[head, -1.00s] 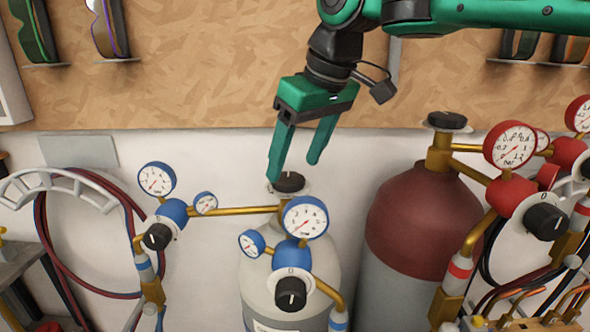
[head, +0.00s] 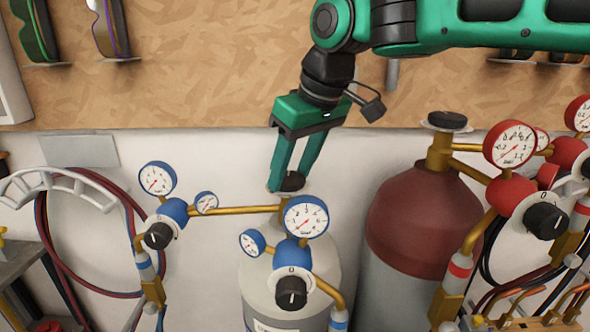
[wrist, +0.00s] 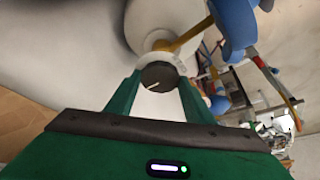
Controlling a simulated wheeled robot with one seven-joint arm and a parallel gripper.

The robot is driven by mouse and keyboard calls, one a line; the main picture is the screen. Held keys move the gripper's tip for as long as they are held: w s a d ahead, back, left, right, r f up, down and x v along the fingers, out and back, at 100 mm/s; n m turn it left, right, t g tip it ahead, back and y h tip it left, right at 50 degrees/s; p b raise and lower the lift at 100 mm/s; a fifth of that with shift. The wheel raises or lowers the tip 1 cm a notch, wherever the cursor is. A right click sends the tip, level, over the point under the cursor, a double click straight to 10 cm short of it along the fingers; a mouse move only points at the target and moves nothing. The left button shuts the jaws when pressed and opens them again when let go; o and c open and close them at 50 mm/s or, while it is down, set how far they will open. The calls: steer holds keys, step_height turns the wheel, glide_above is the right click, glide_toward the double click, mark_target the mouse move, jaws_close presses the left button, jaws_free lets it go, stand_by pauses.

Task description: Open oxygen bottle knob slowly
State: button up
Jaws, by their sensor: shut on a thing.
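The white oxygen bottle (head: 262,292) stands in the middle of the head view with blue regulators and gauges. Its black knob (head: 292,182) sits on top of the valve, partly hidden by my fingers. My gripper (head: 290,186) points down with its green fingers on either side of the knob and is shut on it. In the wrist view the black knob (wrist: 158,76) with a white mark lies between the two fingertips (wrist: 158,84). A pale disc surrounds its base.
A dark red bottle (head: 418,225) with its own black knob (head: 446,120) and red regulators stands at right. Blue-ringed gauges (head: 305,217) stand close in front of the white bottle's valve. Hoses (head: 78,275) hang at left. Goggles hang on the board behind.

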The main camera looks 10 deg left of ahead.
steer(key=shift+w+d+n, duration=0.1)
steer(key=shift+w+n, duration=0.05)
steer(key=shift+n, duration=0.15)
steer(key=shift+w, duration=0.1)
steer(key=shift+w+d+n+g+y, duration=0.15)
steer(key=shift+n+g, duration=0.3)
steer(key=shift+n, duration=0.75)
steer(key=shift+w+a+n+g+y, duration=0.15)
steer(key=shift+n+g, duration=0.3)
steer(key=shift+n, duration=0.75)
steer(key=shift+d+r, duration=0.1)
steer(key=o, duration=1.1)
steer(key=shift+s, duration=0.1)
